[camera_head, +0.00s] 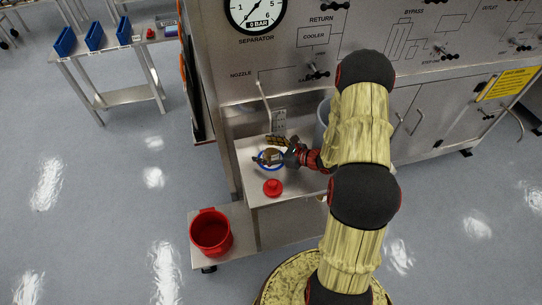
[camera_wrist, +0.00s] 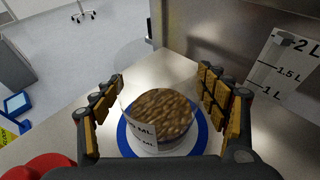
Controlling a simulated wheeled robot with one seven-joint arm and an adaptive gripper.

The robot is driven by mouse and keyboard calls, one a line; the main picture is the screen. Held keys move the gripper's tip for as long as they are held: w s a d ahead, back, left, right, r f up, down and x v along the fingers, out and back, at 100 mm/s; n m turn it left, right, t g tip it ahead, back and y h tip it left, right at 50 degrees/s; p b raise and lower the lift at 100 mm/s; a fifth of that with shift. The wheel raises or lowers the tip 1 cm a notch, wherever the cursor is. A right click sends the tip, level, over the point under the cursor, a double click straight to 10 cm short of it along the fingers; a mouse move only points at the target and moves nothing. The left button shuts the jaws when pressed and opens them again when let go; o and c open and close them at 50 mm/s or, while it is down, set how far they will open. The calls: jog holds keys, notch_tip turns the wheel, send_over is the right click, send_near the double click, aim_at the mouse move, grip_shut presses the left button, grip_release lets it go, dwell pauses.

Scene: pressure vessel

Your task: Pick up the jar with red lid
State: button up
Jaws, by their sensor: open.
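A clear container (camera_wrist: 158,115) with brown granular contents and "ML" marks stands upright on a blue-rimmed white disc (camera_wrist: 203,140). No lid shows on it. My gripper (camera_wrist: 160,78) is open, with one finger on each side of this container; whether they touch it I cannot tell. In the head view my gripper (camera_head: 270,157) is over the blue-rimmed disc on the small steel bench. A red round lid-like thing with a knob (camera_head: 273,187) is on the bench just in front; whether a jar is under it I cannot tell. A red shape (camera_wrist: 38,168) shows at lower left in the wrist view.
A red bucket (camera_head: 211,232) stands on a low shelf at the bench's left. The steel panel with gauge and valves (camera_head: 290,50) rises behind. A "2 L" scale plate (camera_wrist: 285,65) is on the right. A table with blue bins (camera_head: 125,88) stands far left. Open floor lies left.

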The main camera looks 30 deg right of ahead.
jog(key=shift+w+a+f, duration=0.2)
jog(key=shift+w+a, duration=0.1)
jog(key=shift+w, duration=0.2)
jog(key=shift+c, duration=0.3)
jog(key=c, duration=1.3)
jog(key=shift+r, duration=0.15)
jog(key=shift+c, duration=0.4)
